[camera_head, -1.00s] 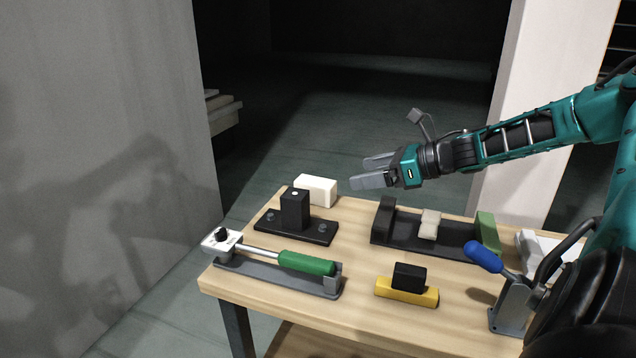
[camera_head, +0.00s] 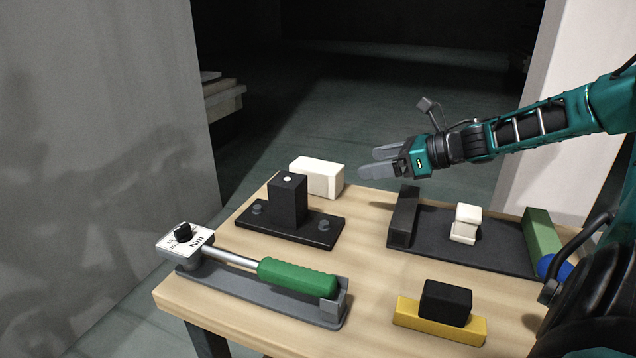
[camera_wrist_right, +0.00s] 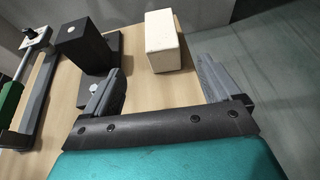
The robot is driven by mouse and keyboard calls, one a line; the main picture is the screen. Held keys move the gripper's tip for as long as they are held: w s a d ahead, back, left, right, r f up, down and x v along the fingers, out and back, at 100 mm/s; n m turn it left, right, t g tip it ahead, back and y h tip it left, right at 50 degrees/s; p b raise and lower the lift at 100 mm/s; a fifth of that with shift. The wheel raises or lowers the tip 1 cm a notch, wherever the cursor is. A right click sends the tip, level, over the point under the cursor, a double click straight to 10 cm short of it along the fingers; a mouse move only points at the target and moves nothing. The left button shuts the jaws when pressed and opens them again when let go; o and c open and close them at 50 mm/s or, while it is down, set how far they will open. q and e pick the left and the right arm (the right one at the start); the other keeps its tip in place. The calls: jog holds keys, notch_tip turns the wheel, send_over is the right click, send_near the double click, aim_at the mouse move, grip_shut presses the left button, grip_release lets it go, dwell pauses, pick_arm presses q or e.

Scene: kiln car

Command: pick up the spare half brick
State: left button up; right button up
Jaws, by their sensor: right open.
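The half brick is a plain cream-white block (camera_head: 318,178) lying at the back left of the table, behind a black post on a base plate. In the right wrist view the white block (camera_wrist_right: 166,42) is ahead of the fingers and between their lines, apart from both. My right gripper (camera_head: 368,162) is open and empty, to the right of the block in the head view, its fingers pointing left. Its two grey fingers (camera_wrist_right: 160,78) also show apart in the wrist view. My left gripper is not in view.
The black post (camera_head: 288,200) stands close in front of the block. A green-handled torque wrench (camera_head: 295,278) lies in a grey cradle. A black tray (camera_head: 490,255) holds small white pieces. A black block (camera_head: 446,300) sits on a yellow bar (camera_head: 412,312). A grey wall (camera_head: 90,150) is at left.

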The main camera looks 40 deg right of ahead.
aim_at(337, 169)
jog(key=b+x, duration=0.1)
jog(key=x, duration=0.1)
jog(key=shift+w+a+f, duration=0.2)
jog(key=shift+w+f, duration=0.05)
jog(key=shift+f, duration=0.05)
jog(key=shift+b+x, duration=0.5)
jog(key=shift+x, duration=0.3)
jog(key=shift+w+a+f+b, duration=0.1)
jog(key=shift+w+f+b, duration=0.05)
jog(key=shift+w+b, duration=0.15)
jog(key=shift+w+a+f+b, duration=0.1)
jog(key=shift+w+b, duration=0.05)
jog(key=shift+w, duration=0.2)
jog(key=shift+w+a+f, duration=0.1)
jog(key=shift+w+a, duration=0.15)
jog(key=shift+w, duration=0.25)
jog(key=shift+w+f+b, duration=0.15)
jog(key=shift+w+b, duration=0.15)
jog(key=shift+b, duration=0.15)
jog(key=b+x, duration=0.1)
jog(key=x, duration=0.1)
jog(key=shift+w+a+f, duration=0.1)
jog(key=shift+w, duration=0.2)
jog(key=shift+b+x, duration=0.35)
jog(key=shift+x, duration=0.6)
